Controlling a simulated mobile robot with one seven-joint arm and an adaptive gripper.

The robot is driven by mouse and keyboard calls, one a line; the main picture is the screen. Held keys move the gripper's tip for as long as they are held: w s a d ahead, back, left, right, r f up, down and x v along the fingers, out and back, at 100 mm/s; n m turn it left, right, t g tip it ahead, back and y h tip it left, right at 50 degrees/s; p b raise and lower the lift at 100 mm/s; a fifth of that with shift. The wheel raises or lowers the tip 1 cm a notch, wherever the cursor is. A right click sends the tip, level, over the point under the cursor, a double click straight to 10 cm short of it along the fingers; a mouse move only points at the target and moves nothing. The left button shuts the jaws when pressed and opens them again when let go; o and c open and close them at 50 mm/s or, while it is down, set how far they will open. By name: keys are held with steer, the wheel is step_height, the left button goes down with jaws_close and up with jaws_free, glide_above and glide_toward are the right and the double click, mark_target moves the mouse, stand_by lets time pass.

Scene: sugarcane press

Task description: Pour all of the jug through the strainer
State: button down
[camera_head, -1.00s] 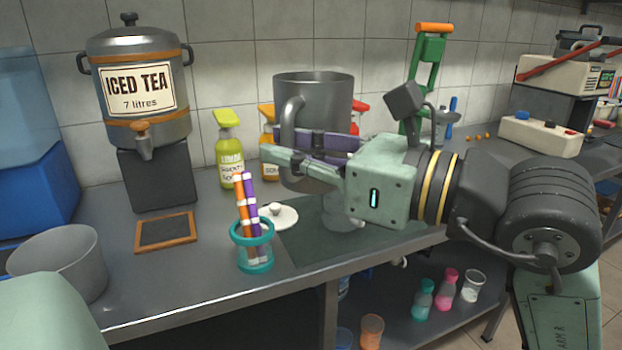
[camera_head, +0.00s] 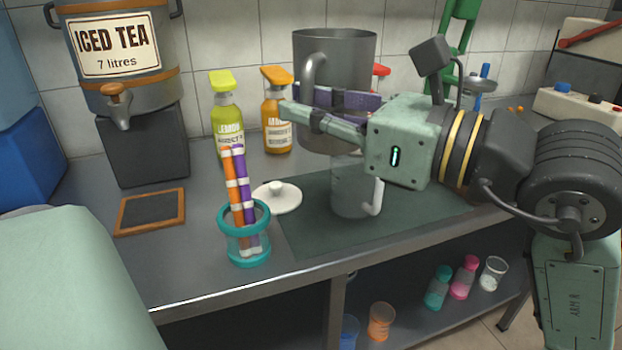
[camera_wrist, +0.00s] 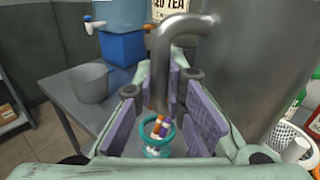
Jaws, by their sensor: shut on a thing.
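The large grey metal jug (camera_head: 345,58) is upright in the head view, above and behind a clear measuring cup. My gripper (camera_head: 300,113) is shut on the jug's handle, and its purple pads flank the handle (camera_wrist: 160,75) in the wrist view. The jug's body (camera_wrist: 235,50) fills the upper right there. Its contents are hidden. The clear cup (camera_head: 345,195) with a pale handle stands on a dark mat (camera_head: 310,235), partly behind my gripper. A white perforated piece (camera_wrist: 282,138) shows at the right of the wrist view; I cannot tell if it is the strainer.
A teal holder (camera_head: 247,250) with coloured sticks stands at the front edge beside a white knobbed lid (camera_head: 280,200). Bottles (camera_head: 228,120) and the iced tea dispenser (camera_head: 130,45) stand behind. A small framed board (camera_head: 150,211) lies left. A grey pot (camera_wrist: 90,85) stands farther off.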

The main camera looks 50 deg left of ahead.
mark_target(358, 89)
steer(key=shift+m+h, duration=0.3)
steer(key=shift+m, duration=0.6)
step_height(358, 89, down, 4)
steer(key=shift+w+f+b, duration=0.15)
steer(key=shift+f+b, duration=0.1)
steer(key=shift+b, duration=0.65)
steer(key=r+m+p, duration=0.1)
steer(key=m+p, duration=0.1)
steer(key=p, duration=0.1)
steer(key=shift+w+a+r, duration=0.2)
steer(key=shift+w+r, duration=0.15)
steer(key=m+p, duration=0.1)
steer(key=p, duration=0.1)
steer(key=w+r+p, duration=0.1)
steer(key=p, duration=0.1)
steer(key=shift+a+r+m+h, duration=0.25)
steer(key=shift+a+m+h, duration=0.05)
steer(key=shift+m, duration=0.1)
steer(key=w+m+p, duration=0.1)
steer(key=w+a+r+m+p, duration=0.1)
steer(key=p, duration=0.1)
steer(key=shift+g, duration=0.3)
steer(key=shift+w+r+m+h+p, duration=0.15)
steer(key=shift+w+m+h+p, duration=0.15)
steer(key=shift+h+p, duration=0.15)
steer(key=shift+f, duration=0.2)
steer(key=shift+w+r+m+p, duration=0.45)
steer(key=shift+w+m+p, duration=0.35)
steer(key=shift+p, duration=0.2)
steer(key=shift+a, duration=0.1)
